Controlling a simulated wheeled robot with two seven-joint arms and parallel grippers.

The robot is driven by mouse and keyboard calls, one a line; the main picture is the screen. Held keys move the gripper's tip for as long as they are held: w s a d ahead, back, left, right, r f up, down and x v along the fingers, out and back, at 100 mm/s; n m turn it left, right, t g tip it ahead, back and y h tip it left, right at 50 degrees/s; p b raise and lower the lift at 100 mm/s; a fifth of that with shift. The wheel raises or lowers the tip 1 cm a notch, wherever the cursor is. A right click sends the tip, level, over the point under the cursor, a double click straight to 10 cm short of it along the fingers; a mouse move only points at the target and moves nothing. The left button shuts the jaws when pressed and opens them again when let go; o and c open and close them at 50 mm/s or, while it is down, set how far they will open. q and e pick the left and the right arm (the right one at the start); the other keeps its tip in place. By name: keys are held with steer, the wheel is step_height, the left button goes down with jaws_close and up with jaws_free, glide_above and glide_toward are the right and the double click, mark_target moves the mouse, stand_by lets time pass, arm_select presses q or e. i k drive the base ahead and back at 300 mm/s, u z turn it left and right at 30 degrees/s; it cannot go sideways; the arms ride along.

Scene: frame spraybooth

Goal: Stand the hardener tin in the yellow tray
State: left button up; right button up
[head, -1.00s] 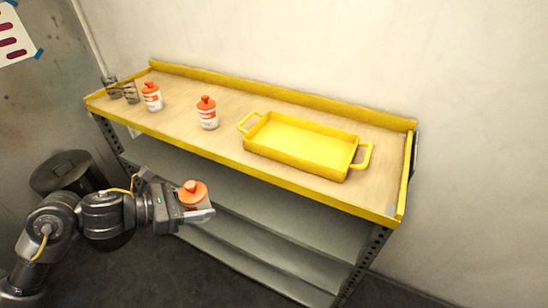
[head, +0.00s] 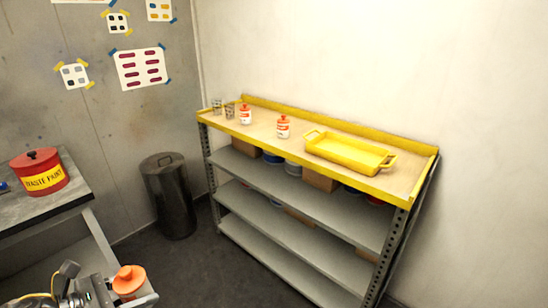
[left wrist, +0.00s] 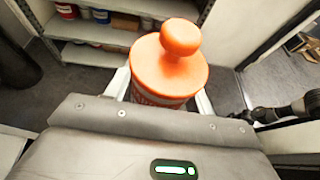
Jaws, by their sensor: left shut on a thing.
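My left gripper (head: 136,295) is shut on a white tin with an orange cap (head: 129,279), low at the left of the head view. In the left wrist view the same tin (left wrist: 172,68) stands between the fingers, its orange cap and knob toward the camera and its label mostly hidden. The yellow tray (head: 348,153), with a handle at each end, lies on the top of the shelf unit, well away from the gripper. It looks empty. A dark arm part, probably my right arm, shows at the right of the left wrist view; its jaws are unclear.
Two similar orange-capped tins (head: 283,126) (head: 246,115) and wire cups (head: 229,112) stand left of the tray on the yellow-edged shelf top (head: 262,118). A red waste paint can (head: 40,172) sits on a side bench (head: 45,210). A dark bin (head: 170,197) stands between.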

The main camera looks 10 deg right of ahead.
mark_target(346, 155)
steer(key=z, duration=0.5)
steer(key=i, duration=0.6)
steer(key=z, duration=0.65)
